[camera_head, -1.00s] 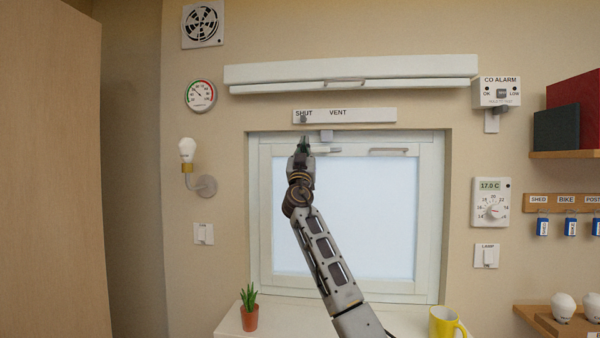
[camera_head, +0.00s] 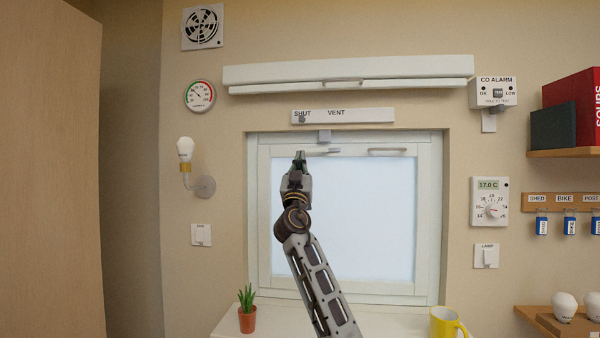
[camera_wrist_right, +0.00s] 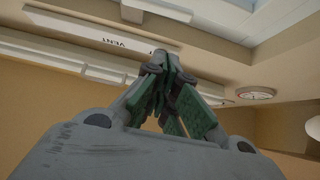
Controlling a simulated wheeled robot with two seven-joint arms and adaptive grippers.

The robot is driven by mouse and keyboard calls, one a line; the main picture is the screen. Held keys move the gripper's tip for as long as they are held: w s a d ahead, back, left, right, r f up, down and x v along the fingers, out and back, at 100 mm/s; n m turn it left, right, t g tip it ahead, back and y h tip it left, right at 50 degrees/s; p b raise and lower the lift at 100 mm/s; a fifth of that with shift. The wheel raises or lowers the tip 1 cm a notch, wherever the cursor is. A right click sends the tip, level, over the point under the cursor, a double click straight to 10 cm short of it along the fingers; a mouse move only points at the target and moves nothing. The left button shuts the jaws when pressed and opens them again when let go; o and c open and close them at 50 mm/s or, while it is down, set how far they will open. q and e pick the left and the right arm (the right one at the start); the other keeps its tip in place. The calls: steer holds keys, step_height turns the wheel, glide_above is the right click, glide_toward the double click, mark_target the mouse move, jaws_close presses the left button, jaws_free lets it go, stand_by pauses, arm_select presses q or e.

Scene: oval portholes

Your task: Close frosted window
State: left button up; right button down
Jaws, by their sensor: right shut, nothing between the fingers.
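The frosted window (camera_head: 375,220) is a pale pane in a white frame, set in a recess in the wall. A bar handle (camera_head: 388,151) is on its top rail, with a small grey catch (camera_head: 325,136) above and a light lever (camera_head: 322,151) near the gripper. I cannot tell whether the sash is fully seated in its frame. My right gripper (camera_head: 299,156) is shut and empty in front of the sash's upper left; contact is unclear. In the right wrist view its green-padded fingers (camera_wrist_right: 163,62) meet below the white window edge. My left gripper is not visible.
A blind casing (camera_head: 350,73) is higher. A plant (camera_head: 247,312) and a yellow mug (camera_head: 445,323) stand on the sill. A lamp (camera_head: 186,160) juts out at left.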

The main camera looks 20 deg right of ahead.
steer(key=shift+v, duration=1.15)
